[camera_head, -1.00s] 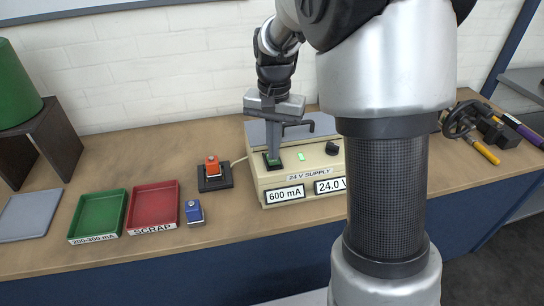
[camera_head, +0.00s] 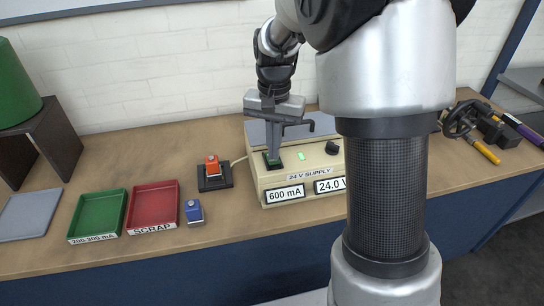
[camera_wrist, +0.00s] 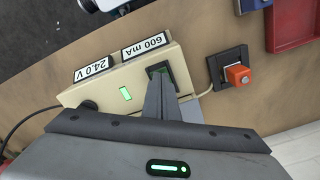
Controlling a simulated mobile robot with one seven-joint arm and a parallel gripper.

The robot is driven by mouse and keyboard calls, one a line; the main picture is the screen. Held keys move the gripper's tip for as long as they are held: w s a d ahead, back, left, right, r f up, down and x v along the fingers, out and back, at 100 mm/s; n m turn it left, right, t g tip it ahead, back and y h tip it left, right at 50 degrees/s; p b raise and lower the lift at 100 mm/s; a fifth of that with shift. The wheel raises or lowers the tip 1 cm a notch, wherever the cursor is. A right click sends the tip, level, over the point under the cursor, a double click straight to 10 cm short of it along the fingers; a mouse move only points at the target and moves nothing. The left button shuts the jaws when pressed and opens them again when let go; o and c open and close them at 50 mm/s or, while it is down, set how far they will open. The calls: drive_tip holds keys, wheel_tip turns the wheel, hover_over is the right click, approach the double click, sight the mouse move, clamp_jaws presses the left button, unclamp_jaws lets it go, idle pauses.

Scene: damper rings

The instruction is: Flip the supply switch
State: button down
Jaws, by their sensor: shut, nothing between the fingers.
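The 24 V supply (camera_head: 318,176) is a cream box on the bench with a lit green lamp (camera_head: 301,156) and displays reading 600 mA (camera_head: 284,194) and 24.0 V (camera_head: 330,185). Its green supply switch (camera_head: 272,162) sits in a black frame at the left of its top. My gripper (camera_head: 272,154) points down with its fingers shut and empty, its tips at the switch and partly hiding it. In the wrist view the shut fingertips (camera_wrist: 158,84) lie over the switch (camera_wrist: 164,72); I cannot tell whether they touch it.
Left of the supply is an orange block on a black base (camera_head: 213,172), cabled to the supply. A blue block (camera_head: 194,212), a red SCRAP tray (camera_head: 153,206) and a green 200-300 mA tray (camera_head: 98,214) stand farther left. A black knob (camera_head: 332,148) is right of the lamp.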

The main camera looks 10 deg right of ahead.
drive_tip(key=shift+f+b, duration=0.35)
drive_tip(key=shift+f, duration=0.3)
drive_tip(key=shift+r, duration=0.1)
wheel_tip(320, 180, up, 7)
drive_tip(key=p, duration=0.6)
idle(0.3)
idle(0.4)
drive_tip(key=s+r+n+t+p, duration=0.5)
drive_tip(key=s+r, duration=1.2)
drive_tip(key=s, duration=0.4)
drive_tip(key=shift+r+n+t+p, duration=0.35)
drive_tip(key=shift+n+p, duration=0.15)
drive_tip(key=shift+p, duration=0.15)
drive_tip(key=shift+s+a, duration=0.1)
drive_tip(key=shift+a, duration=0.05)
